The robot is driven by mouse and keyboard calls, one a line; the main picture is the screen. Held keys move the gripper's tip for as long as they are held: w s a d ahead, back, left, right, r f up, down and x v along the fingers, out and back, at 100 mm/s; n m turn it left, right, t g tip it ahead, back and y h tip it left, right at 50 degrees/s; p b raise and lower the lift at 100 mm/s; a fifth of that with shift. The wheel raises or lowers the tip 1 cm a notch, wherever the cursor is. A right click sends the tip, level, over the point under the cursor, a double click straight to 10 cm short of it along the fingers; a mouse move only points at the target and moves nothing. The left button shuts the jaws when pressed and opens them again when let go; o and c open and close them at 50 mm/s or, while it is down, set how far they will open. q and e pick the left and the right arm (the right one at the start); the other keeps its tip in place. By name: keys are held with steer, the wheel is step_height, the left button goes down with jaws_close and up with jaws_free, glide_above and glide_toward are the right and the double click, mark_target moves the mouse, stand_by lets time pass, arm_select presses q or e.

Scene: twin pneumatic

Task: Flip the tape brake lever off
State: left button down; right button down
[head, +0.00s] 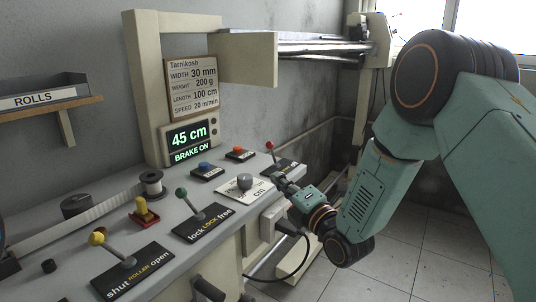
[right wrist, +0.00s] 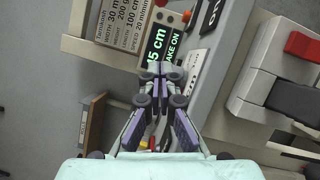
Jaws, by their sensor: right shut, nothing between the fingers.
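A lever with a red knob (head: 270,146) stands on a black label plate (head: 291,166) at the far right end of the bench. Its lettering is too small to read in the head view, and my gripper covers part of it. In the right wrist view a black plate (right wrist: 211,14) reading "ON" shows at the top edge. The display (head: 189,141) reads "45 cm" and "BRAKE ON"; it also shows in the right wrist view (right wrist: 163,45). My right gripper (head: 279,178) is shut and empty, just in front of the lever plate. My left gripper is not in view.
A grey knob (head: 244,181) on a white dial plate sits left of my gripper. A green-knobbed lever (head: 182,192), a yellow-knobbed lever (head: 97,239), a blue button (head: 205,166) and an orange button (head: 238,150) stand along the bench. The floor at right is clear.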

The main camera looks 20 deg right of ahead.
mark_target(272, 152)
steer(key=b+x, duration=0.2)
steer(key=x, duration=0.8)
steer(key=shift+w+a, duration=0.1)
steer(key=shift+w, duration=0.1)
steer(key=d, duration=0.1)
steer(key=w+d, duration=0.1)
steer(key=d+r, duration=0.1)
steer(key=shift+w+d, duration=0.3)
steer(key=shift+a+r, duration=0.1)
